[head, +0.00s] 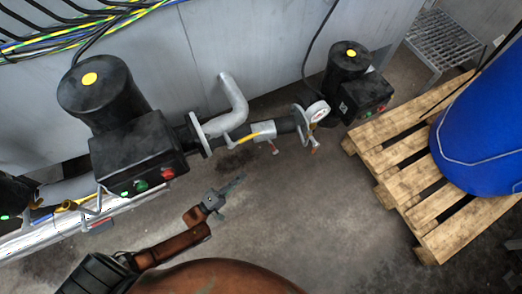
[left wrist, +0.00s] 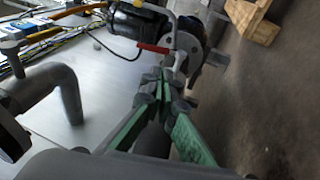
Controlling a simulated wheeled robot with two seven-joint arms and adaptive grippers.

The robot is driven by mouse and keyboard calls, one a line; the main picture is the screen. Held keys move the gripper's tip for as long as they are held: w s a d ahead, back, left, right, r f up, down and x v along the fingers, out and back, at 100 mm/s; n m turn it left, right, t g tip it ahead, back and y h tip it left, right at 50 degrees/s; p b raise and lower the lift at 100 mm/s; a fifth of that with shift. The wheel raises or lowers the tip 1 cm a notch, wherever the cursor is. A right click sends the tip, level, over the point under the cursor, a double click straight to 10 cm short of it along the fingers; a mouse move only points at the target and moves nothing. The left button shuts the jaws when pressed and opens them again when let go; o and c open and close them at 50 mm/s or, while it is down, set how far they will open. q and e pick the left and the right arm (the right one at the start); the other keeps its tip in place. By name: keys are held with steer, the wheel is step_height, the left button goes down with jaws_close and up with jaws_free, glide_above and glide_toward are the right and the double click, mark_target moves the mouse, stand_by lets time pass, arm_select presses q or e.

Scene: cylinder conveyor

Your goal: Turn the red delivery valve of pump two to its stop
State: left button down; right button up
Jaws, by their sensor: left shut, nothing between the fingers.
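My left gripper (head: 236,182) is shut and empty, held over the floor below the pipe run. In the left wrist view its fingers (left wrist: 164,90) meet at the tips. I cannot tell which pump is pump two. My right gripper is not in view.
A large black pump (head: 120,125) with a green and a red button stands left. A smaller black pump (head: 350,85) stands right. A yellow lever (head: 245,138) sits on the pipe. A wooden pallet (head: 400,129) bears a blue drum (head: 485,120). The floor between is clear.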

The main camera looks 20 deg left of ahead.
mark_target(273, 148)
arm_select(q)
steer(key=r+b+x, duration=0.1)
steer(key=b+x, duration=0.2)
steer(key=x, duration=1.1)
steer(key=shift+a+r+b, duration=0.2)
steer(key=shift+a+b, duration=0.1)
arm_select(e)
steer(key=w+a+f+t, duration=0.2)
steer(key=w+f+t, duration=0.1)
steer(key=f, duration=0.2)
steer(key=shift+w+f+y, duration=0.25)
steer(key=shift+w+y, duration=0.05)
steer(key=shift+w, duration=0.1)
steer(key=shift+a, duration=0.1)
